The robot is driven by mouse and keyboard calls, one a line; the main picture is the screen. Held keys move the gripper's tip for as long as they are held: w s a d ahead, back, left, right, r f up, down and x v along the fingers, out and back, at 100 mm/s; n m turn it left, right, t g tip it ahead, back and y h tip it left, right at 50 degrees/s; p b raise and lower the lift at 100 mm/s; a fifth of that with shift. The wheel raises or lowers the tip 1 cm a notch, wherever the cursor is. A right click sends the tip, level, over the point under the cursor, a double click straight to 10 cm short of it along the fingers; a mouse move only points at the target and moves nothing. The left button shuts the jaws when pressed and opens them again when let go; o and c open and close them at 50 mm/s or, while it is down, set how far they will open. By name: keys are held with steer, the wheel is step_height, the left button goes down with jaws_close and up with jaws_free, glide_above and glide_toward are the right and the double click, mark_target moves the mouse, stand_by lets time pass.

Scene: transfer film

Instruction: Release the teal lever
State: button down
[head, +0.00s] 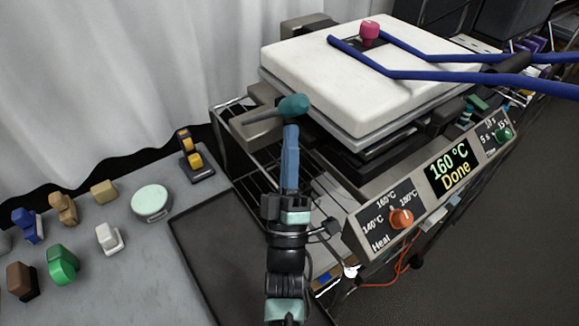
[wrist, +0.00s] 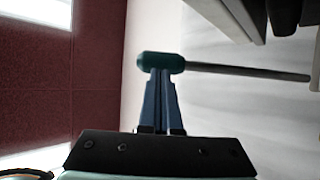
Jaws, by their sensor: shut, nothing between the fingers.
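The teal lever (head: 293,106) is a rounded teal knob on a grey rod at the left side of a heat press. In the wrist view the teal knob (wrist: 160,63) sits at the fingertips, with its rod running right. My gripper (head: 291,128) has blue fingers that are closed together, with nothing held. In the wrist view the gripper (wrist: 160,75) has its tips right at the knob's near side and overlapping its lower edge. I cannot tell whether they press on it. The press's white upper plate (head: 345,75) lies over the lower part and looks closed.
The control panel (head: 440,180) reads 160 °C and "Done", with an orange knob (head: 401,219) and a green knob (head: 504,135). Blue bars (head: 430,75) cross above the press. A grey table (head: 120,270) at left holds several small coloured objects and a dark tray (head: 205,265).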

steer(key=shift+w+r, duration=0.4)
steer(key=shift+w, duration=0.1)
steer(key=shift+r, duration=0.1)
steer(key=shift+w+a+r+y+p, duration=0.15)
steer(key=shift+r+y+p, duration=0.15)
steer(key=shift+r+p, duration=0.35)
steer(key=w+a+r+n+g+y+p, duration=0.3)
steer(key=w+a+r+n+g+p, duration=0.5)
steer(key=p, duration=1.4)
steer(key=w+a+r+g, duration=0.1)
steer(key=w+a+r, duration=0.2)
steer(key=w, duration=0.4)
steer(key=shift+w+a+r+p, duration=0.2)
steer(key=shift+r+p, duration=0.15)
steer(key=shift+r, duration=0.25)
